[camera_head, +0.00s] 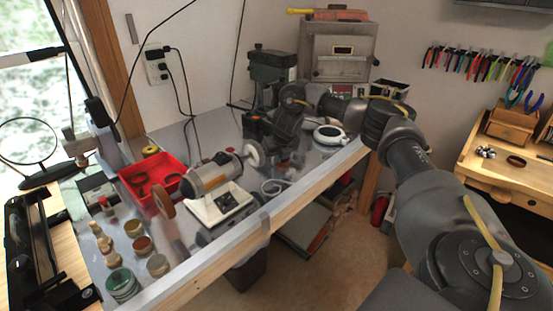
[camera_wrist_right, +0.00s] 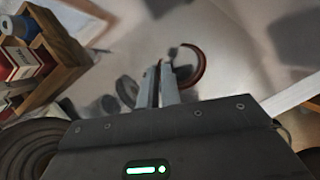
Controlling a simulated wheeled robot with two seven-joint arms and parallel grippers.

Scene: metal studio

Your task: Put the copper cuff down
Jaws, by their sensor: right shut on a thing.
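The copper cuff (camera_wrist_right: 197,66) is a reddish-brown open ring at the fingertips of my right gripper (camera_wrist_right: 160,68) in the right wrist view. The two fingers are close together, shut on the cuff's near side. The metal benchtop (camera_head: 192,134) lies below; I cannot tell how high the cuff is above it. In the head view my right arm reaches in from the right over the far part of the bench, where the gripper is dark and the cuff cannot be made out. My left gripper is not in view.
A red tray (camera_head: 168,163) holding dark rings, a polishing motor (camera_head: 212,178) and several small jars stand on the left half of the bench. A drill press (camera_head: 272,65) and a metal kiln (camera_head: 341,49) stand at the back. A wooden box (camera_wrist_right: 57,58) shows in the wrist view.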

